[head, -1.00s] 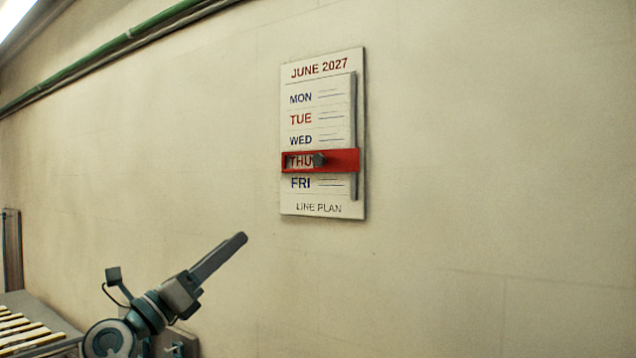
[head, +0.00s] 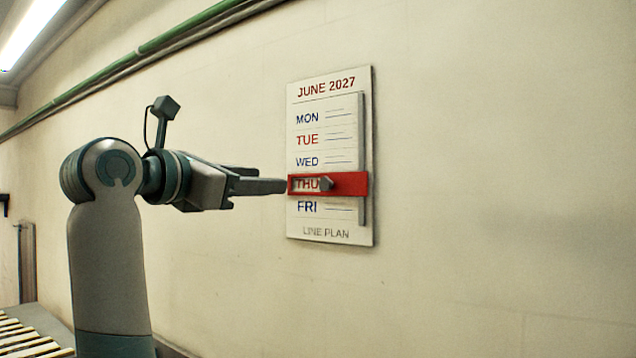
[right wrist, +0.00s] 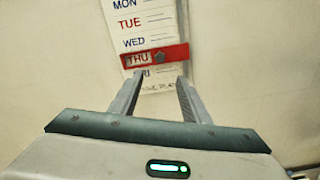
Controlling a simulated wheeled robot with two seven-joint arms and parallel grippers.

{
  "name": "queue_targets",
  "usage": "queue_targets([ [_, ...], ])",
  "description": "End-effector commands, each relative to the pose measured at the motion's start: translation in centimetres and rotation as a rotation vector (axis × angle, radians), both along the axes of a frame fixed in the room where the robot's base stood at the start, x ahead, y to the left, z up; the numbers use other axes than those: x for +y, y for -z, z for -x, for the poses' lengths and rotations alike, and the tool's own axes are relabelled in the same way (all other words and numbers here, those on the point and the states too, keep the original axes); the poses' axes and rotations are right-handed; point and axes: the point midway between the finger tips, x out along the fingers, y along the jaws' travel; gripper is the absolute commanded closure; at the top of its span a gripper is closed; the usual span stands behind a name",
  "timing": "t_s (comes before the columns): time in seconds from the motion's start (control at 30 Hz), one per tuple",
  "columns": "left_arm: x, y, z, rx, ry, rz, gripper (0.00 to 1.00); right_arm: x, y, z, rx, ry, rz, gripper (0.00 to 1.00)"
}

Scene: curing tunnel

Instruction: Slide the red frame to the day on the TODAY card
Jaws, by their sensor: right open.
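The wall calendar (head: 330,220) reads JUNE 2027, with rows MON to FRI and LINE PLAN at the bottom. The red frame (head: 350,184) sits around THU and has a grey knob (head: 327,184). A grey vertical rail (head: 362,130) runs along the board's right side. My right gripper (head: 284,186) is level with the frame, with its tips near the frame's left end in the head view. In the right wrist view its fingers (right wrist: 155,84) are apart and empty, below the red frame (right wrist: 175,54) and knob (right wrist: 159,58). No TODAY card is in view. My left gripper is not in view.
Green and grey pipes (head: 150,48) run along the upper wall at left. A slatted surface (head: 28,340) lies at the lower left. The wall (head: 500,200) right of the calendar is bare.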

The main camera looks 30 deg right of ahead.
Motion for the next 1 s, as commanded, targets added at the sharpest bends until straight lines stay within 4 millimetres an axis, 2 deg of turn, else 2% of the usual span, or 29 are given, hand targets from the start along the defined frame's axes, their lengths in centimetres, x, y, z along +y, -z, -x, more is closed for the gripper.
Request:
queue_targets([
  [0.17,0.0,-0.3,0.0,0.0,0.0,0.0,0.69,-0.5,-0.1,-0.2,0.001,0.001,0.001,0.57],
  [0.37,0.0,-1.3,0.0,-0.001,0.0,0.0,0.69,-2.3,-0.2,-1.0,0.002,0.002,-0.001,0.57],
  [1.0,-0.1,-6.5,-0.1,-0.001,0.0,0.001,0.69,-12.7,-0.3,-5.2,0.004,0.005,0.002,0.57],
])
